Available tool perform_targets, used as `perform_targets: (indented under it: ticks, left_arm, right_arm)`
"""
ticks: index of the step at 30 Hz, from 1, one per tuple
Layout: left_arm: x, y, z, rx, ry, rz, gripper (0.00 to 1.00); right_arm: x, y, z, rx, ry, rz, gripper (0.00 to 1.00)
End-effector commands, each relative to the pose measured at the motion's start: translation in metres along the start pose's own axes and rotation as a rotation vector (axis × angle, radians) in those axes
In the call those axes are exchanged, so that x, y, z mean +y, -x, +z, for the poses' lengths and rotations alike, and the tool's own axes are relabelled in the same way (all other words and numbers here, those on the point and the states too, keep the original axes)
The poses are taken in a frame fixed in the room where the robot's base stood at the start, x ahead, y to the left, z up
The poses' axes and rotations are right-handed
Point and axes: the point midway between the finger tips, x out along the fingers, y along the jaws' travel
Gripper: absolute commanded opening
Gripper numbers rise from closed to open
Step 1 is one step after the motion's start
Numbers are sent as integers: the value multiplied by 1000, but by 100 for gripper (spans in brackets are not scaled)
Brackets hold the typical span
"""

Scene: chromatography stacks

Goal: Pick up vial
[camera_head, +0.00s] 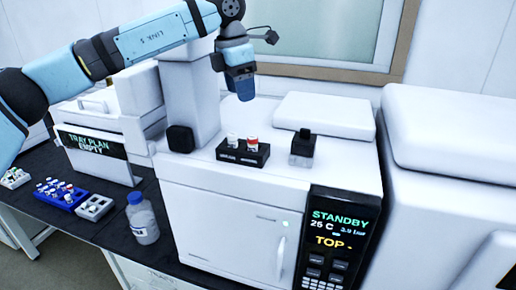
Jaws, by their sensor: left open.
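A small black rack (229,155) stands on top of the white instrument with the STANDBY display. It holds a vial with a white top (232,139) and a vial with a red and white top (252,143), both upright. My left gripper (241,92) hangs above and behind the rack, pointing down. It is open and apart from the vials; nothing shows between its fingers. On the bench at the left, a blue rack (47,198) holds several more small vials. My right gripper is out of view.
A small black-topped block (303,147) stands right of the black rack. A raised white lid (325,114) lies behind it, and a white column (190,100) rises at the left. A blue-capped bottle (142,222), a grey rack (95,208) and a sign reading TRAY PLAN EMPTY (91,143) are at the left.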

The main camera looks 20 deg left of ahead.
Motion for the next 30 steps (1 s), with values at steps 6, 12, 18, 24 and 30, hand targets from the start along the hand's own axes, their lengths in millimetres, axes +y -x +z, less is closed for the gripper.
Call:
perform_targets:
  ticks: [6,12,18,24,30]
  left_arm:
    - [0,-35,0,5,1,-1,59]
    - [0,-70,0,2,0,-1,59]
    - [-1,-84,1,1,0,-2,59]
    - [-4,-109,7,2,-1,-3,59]
    - [-3,-132,6,0,1,-1,59]
  right_arm:
    - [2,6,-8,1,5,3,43]
    - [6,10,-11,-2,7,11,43]
    - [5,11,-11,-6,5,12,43]
    - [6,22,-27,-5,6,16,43]
    - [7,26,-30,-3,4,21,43]
